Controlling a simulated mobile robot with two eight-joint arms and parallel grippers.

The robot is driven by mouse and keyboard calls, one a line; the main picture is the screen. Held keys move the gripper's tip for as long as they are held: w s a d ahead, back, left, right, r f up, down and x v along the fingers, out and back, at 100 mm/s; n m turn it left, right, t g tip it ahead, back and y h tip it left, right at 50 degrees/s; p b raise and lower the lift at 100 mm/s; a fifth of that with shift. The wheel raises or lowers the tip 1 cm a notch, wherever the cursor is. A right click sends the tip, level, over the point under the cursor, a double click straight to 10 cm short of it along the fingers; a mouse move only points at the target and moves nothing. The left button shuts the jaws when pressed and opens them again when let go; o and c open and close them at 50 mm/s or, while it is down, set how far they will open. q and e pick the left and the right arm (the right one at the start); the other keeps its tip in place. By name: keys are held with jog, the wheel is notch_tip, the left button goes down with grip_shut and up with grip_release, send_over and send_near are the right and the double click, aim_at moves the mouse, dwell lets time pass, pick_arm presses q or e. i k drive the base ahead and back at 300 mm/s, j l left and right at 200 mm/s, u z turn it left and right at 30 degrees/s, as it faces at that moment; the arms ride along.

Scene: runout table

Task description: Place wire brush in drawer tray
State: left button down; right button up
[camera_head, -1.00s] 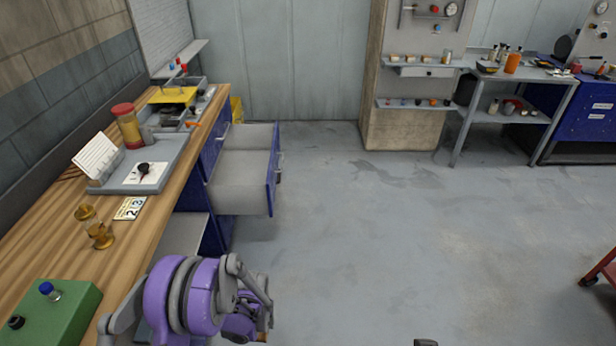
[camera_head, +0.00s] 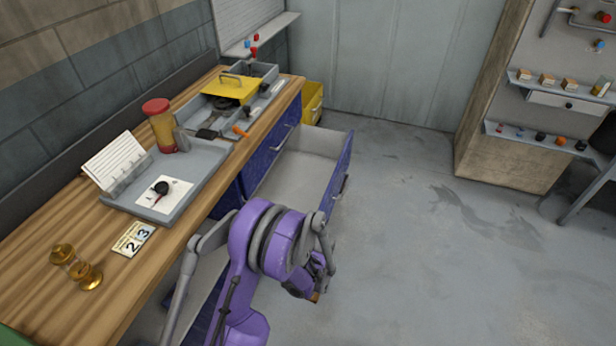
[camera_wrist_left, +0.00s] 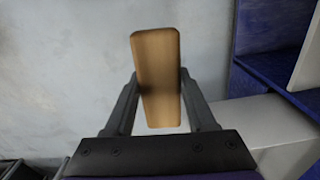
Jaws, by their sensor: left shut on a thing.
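The wire brush (camera_wrist_left: 157,55) shows in the left wrist view as a plain wooden block; no bristles are visible from this side. My left gripper (camera_wrist_left: 160,82) is shut on it, one finger on each side. In the head view my left gripper (camera_head: 318,292) is low in front of the bench, with a small bit of wood at its tip. The open drawer (camera_head: 305,180) is pulled out of the blue cabinet, pale grey inside, beyond my left arm. Its visible inside looks empty, and my arm hides its near part. My right gripper is out of view.
The wooden bench top (camera_head: 40,285) holds a grey tray (camera_head: 205,165), a yellow-lidded toolbox (camera_head: 232,86), a red-capped jar (camera_head: 160,128) and brass parts (camera_head: 75,265). A yellow bin (camera_head: 312,100) stands behind the drawer. The floor (camera_head: 420,250) to the right is clear.

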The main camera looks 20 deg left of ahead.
aim_at(307, 194)
jog(key=i, duration=2.85)
jog(key=i+l+u, duration=0.1)
jog(key=i+u, duration=0.15)
jog(key=i, duration=0.3)
jog(key=i+l+u, duration=0.25)
jog(key=i, duration=0.3)
jog(key=u, duration=2.25)
